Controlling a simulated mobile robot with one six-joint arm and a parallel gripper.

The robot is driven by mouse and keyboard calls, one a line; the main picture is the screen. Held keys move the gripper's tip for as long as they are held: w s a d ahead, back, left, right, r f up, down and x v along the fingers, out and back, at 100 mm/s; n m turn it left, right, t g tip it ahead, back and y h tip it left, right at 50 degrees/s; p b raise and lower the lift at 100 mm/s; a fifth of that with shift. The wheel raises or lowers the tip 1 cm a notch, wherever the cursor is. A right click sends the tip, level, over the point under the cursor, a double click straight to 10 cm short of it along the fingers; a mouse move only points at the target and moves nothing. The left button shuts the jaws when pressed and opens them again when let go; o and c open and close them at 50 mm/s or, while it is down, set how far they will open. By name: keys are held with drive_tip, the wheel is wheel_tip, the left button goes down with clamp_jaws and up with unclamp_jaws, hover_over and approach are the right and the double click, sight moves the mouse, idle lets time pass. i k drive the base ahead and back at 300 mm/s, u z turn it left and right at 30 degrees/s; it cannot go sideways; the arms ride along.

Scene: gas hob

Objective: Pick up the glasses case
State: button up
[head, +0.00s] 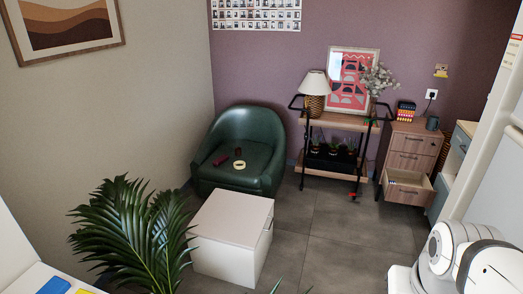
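A small dark red elongated object (221,159) lies on the seat of the green armchair (262,184), towards its left side. It may be the glasses case, but it is too small to be sure. A smaller dark red item (238,152) sits beside it, further back on the seat. A pale yellow ring (239,165) lies in front of them. White rounded parts of my arm show at the bottom right. My gripper is not in view.
A white cabinet (232,219) stands right in front of the armchair. A leafy plant (140,235) is at the lower left. A trolley (340,123) with a lamp and a wooden drawer unit (408,150) with an open drawer stand at the back right. Grey floor (325,235) is clear in the middle.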

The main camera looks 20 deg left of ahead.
sight(220, 161)
drive_tip(key=k, duration=0.45)
drive_tip(key=z, duration=0.25)
drive_tip(key=i, duration=3.75)
drive_tip(key=u, duration=0.5)
drive_tip(key=i, duration=1.4)
drive_tip(key=u, duration=1.75)
drive_tip(key=i, duration=1.25)
drive_tip(key=u, duration=0.65)
